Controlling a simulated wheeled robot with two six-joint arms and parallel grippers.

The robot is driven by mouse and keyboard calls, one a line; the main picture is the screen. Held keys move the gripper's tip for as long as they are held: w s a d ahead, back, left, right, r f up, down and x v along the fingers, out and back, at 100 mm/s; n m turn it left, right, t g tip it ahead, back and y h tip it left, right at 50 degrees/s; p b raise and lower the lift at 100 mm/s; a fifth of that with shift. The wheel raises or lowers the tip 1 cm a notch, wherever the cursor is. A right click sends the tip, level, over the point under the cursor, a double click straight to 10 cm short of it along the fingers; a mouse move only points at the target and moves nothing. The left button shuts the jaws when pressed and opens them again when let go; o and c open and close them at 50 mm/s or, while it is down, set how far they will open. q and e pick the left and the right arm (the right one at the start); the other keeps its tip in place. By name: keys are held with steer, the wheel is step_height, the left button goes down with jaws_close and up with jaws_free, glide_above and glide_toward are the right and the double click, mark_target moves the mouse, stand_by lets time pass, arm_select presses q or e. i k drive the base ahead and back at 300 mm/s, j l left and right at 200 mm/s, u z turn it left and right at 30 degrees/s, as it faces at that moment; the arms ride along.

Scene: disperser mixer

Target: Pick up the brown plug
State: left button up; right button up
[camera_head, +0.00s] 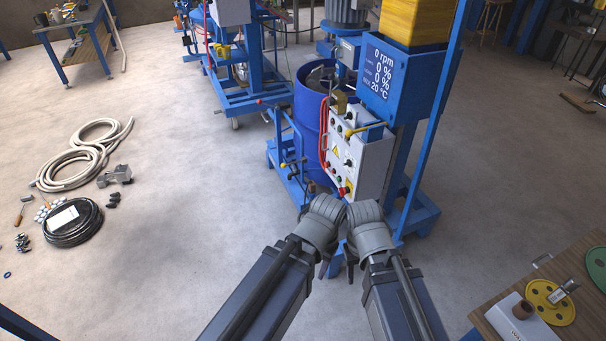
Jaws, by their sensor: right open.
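My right gripper (351,268) is at the lower middle, in front of the mixer, well to the left of the brown cylinder. It is open and shows nothing between its fingers. My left gripper (325,262) is just left of it, its dark fingers pointing down. The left fingers are small and partly hidden by the wrist, so their opening cannot be told.
The blue mixer frame (420,214) with its grey control panel (361,163) stands just beyond my grippers. The wooden table (572,262) also holds a yellow disc (540,312) and a green disc. Coiled hoses (75,165) lie on the left floor; the floor between is clear.

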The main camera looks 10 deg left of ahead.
mark_target(312, 187)
steer(key=i+j, duration=0.1)
steer(key=i, duration=1)
steer(key=i+l, duration=0.25)
steer(key=i, duration=0.15)
